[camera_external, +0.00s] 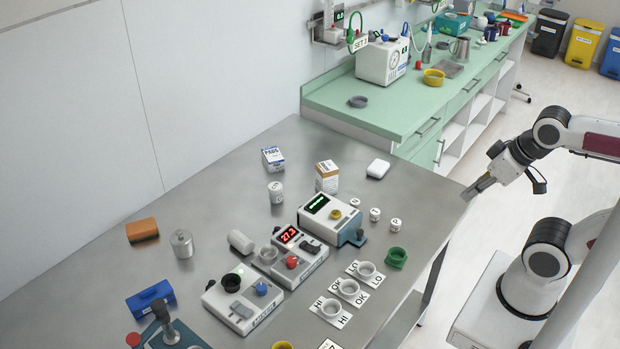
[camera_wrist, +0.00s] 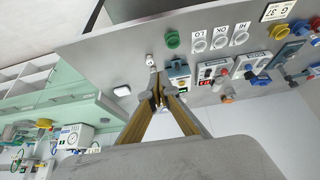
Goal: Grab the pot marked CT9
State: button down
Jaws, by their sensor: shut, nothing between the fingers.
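Several small white pots stand on the metal table. One white pot (camera_external: 276,192) with dark lettering stands near the back, and three smaller lettered ones form a row: a back one (camera_external: 355,202), a middle one (camera_external: 375,214) and a front one (camera_external: 396,225). The lettering is too small to read, so I cannot tell which is CT9. My gripper (camera_external: 478,188) is shut and empty at the table's right edge, apart from the pots. In the wrist view my gripper (camera_wrist: 160,97) points toward the table, with a small white pot (camera_wrist: 150,60) just beyond its tips.
Boxed goods (camera_external: 327,177), a white case (camera_external: 378,169) and a green ring (camera_external: 396,257) stand around the pots. A device with a green display (camera_external: 329,219) is just left of the row. Labelled cards with cups (camera_external: 348,290) lie in front.

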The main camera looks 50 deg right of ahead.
jog(key=c, duration=1.4)
grip_release()
